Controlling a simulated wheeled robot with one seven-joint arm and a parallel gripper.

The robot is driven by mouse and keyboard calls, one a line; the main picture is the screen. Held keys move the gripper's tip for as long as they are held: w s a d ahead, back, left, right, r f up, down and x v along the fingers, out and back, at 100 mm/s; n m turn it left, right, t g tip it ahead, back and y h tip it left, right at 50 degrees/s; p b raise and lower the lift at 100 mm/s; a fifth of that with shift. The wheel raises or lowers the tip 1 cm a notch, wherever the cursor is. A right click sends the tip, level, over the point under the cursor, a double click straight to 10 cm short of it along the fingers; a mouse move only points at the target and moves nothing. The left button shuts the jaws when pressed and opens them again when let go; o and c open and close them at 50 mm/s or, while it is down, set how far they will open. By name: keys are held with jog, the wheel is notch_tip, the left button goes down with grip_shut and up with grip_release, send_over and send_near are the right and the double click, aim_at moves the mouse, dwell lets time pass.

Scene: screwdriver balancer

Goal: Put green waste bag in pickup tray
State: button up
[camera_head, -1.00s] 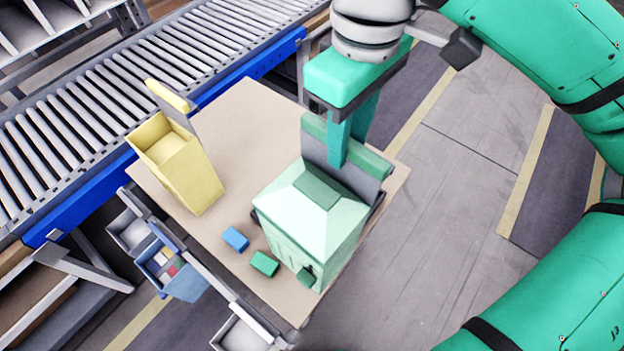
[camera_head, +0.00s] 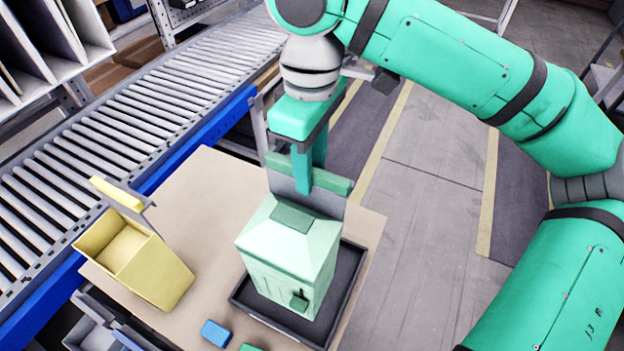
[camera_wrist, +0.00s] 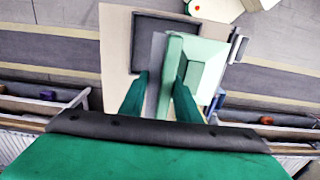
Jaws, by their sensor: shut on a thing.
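The green waste bag (camera_head: 285,262) is a pale green box with a sloped top and a grey back panel (camera_head: 325,203) carrying a green bar. My gripper (camera_head: 308,185) is shut on this upper back part, its fingers on both sides of the grey panel in the wrist view. The dark pickup tray (camera_head: 347,290) lies on the table, and its rim shows around the bag's lower part. In the wrist view the tray (camera_wrist: 150,28) lies up and left of the bag (camera_wrist: 205,60), partly covered. I cannot tell whether the bag touches the tray.
A yellow bin (camera_head: 165,275) stands on the table (camera_head: 195,180) to the left. A blue block (camera_head: 215,333) and a green block (camera_head: 250,348) lie near the front. A roller conveyor (camera_head: 130,120) runs behind. Open floor (camera_head: 430,200) lies to the right.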

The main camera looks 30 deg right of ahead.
jog(key=w+d+f, duration=0.2)
jog(key=w+f, duration=0.2)
jog(key=f, duration=0.5)
jog(key=shift+w+d, duration=0.2)
jog(key=shift+d, duration=0.1)
jog(key=shift+f, duration=0.1)
jog(key=o, duration=1)
jog(key=shift+f, duration=0.1)
jog(key=shift+o, duration=0.2)
notch_tip(320, 180, up, 12)
jog(key=shift+r, duration=0.2)
jog(key=shift+d, duration=0.1)
